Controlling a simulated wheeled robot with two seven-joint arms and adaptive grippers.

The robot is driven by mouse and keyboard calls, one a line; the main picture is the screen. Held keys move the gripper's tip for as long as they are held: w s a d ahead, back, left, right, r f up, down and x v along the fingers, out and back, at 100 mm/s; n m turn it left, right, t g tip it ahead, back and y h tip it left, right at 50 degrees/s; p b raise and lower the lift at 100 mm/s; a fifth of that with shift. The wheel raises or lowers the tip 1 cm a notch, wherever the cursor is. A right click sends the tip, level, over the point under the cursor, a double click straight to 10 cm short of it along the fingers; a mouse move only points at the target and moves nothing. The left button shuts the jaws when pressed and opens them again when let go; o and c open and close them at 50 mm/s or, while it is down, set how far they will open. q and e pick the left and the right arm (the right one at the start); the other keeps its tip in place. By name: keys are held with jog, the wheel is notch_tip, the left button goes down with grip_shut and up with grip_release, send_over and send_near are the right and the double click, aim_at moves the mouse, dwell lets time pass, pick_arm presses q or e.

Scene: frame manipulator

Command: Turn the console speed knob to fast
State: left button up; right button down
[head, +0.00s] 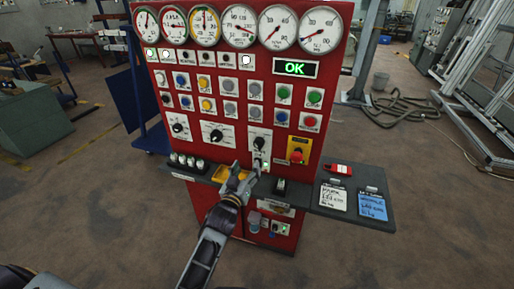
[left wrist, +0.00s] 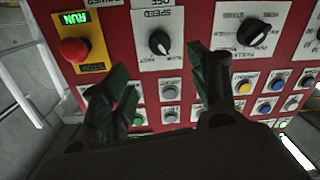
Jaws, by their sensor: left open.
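The red console (head: 225,140) stands ahead of me. The black speed knob (head: 260,143) sits on a white plate in its lower right part. The knob also shows in the left wrist view (left wrist: 160,43), where the plate's SPEED lettering is upside down. My left gripper (head: 247,170) is open, just below the knob in the head view. In the left wrist view its fingertips (left wrist: 160,72) are spread, with the knob framed in the gap beyond them. No contact with the knob shows. The knob's exact setting is too small to read. My right gripper is not in view.
A red button on a yellow plate (head: 298,152) sits right of the knob. Two other black knobs (head: 178,127) (head: 216,135) are to its left. Several gauges and button rows are above. A grey shelf (head: 377,223) with two note cards juts out right.

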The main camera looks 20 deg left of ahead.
pick_arm(q)
jog(key=shift+w, duration=0.1)
send_near(257, 146)
jog(key=shift+w, duration=0.7)
jog(key=shift+w+p, duration=0.4)
jog(key=shift+w, duration=2.25)
jog(key=shift+w+f, duration=0.1)
jog(key=shift+w, duration=1.45)
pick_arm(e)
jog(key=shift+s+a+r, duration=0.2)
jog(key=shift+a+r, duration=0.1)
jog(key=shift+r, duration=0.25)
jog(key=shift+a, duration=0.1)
pick_arm(q)
jog(key=c, duration=1)
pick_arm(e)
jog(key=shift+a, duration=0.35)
